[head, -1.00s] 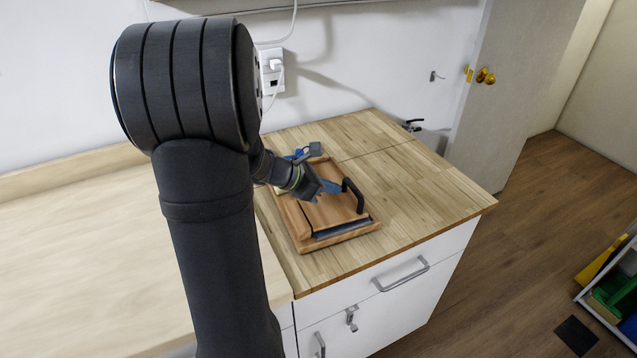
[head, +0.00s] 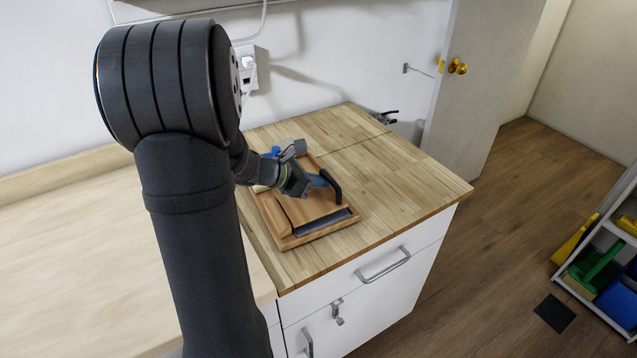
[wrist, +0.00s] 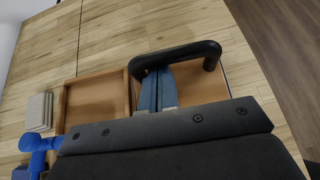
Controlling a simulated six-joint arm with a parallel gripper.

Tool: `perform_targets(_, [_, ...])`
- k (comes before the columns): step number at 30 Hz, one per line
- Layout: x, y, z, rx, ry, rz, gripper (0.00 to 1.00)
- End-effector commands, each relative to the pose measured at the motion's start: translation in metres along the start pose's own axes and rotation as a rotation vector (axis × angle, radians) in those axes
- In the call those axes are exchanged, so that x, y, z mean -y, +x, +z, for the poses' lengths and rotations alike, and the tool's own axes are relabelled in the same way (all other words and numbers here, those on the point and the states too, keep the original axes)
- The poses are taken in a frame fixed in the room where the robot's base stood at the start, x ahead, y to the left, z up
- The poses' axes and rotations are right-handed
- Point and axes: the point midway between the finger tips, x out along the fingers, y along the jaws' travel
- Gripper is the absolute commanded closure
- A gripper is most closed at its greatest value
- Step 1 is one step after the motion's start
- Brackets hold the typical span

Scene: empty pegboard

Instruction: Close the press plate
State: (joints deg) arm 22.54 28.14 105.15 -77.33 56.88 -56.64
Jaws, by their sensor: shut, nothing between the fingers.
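The press is a brown wooden frame (head: 290,238) on the butcher-block counter, with a dark slot along its front edge. Its black handle (head: 331,186) stands up at the right and shows in the wrist view (wrist: 178,53) above a wooden panel (wrist: 202,87). How far the plate is tilted is unclear. My gripper (head: 320,178) is at the handle, its blue fingers (wrist: 158,88) shut together with nothing between them. In the wrist view the fingertips lie close to the handle's bar; contact is unclear. My dark gripper body hides the lower part of the press there.
A shallow wooden tray section (wrist: 97,98) lies left of the fingers. A grey stacked block (wrist: 39,111) and a blue object (wrist: 37,143) are farther left. The counter (head: 400,185) is clear to the right of the press. A wall outlet with a cable is behind.

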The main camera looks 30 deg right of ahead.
Motion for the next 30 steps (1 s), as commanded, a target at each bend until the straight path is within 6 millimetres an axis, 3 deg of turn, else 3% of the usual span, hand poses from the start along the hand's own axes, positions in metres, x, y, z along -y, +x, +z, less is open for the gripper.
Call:
perform_targets(8, [-0.001, -0.008, 0.001, 0.002, 0.003, 0.001, 1.00])
perform_targets(18, [-0.001, -0.070, -0.002, 0.001, 0.001, 0.004, 1.00])
perform_targets(24, [-0.001, -0.094, -0.004, 0.000, 0.000, 0.002, 1.00])
perform_targets(30, [0.004, -0.095, 0.011, -0.046, 0.141, -0.058, 1.00])
